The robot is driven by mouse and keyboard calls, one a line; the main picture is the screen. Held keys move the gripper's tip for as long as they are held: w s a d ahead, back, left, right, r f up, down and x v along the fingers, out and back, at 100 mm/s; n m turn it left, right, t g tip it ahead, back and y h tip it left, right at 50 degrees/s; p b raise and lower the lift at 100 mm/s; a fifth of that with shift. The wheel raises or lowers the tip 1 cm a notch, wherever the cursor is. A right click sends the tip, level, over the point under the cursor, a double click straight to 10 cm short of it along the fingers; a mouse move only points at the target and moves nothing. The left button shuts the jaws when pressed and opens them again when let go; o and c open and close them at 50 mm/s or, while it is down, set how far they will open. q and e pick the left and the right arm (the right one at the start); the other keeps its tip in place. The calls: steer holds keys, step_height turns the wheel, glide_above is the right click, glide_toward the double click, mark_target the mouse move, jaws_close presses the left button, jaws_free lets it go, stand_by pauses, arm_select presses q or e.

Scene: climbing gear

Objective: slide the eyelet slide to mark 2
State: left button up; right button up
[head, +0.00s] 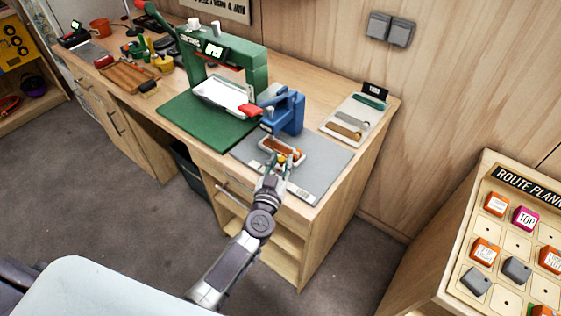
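The blue press (286,112) stands on a grey mat (316,174) at the right end of the bench. Below and in front of it is a small pale tray-like carriage with a brown and orange inside, which looks like the eyelet slide (283,150). Mark 2 is too small to make out.
A green press (235,68) with a green base mat stands left of the blue one. A pale board with several strips (353,118) lies to the right. A wooden tray (128,76) and small items lie further left. The grey mat's right part is clear.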

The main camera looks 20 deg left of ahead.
arm_select(q)
jaws_close()
steer(key=shift+w+a+r+p, duration=0.1)
steer(key=shift+w+a+p, duration=0.1)
steer(key=shift+a, duration=0.2)
steer(key=shift+w+a+r+p, duration=0.1)
steer(key=shift+a+p, duration=0.05)
steer(key=shift+a, duration=0.2)
steer(key=shift+w+a+f, duration=0.15)
steer(key=shift+a+f, duration=0.05)
steer(key=shift+a, duration=0.25)
steer(key=shift+o, duration=2.2)
jaws_free()
steer(key=shift+s+d+f, duration=0.1)
steer(key=shift+s, duration=0.4)
steer(key=s, duration=1.1)
steer(key=shift+d, duration=0.2)
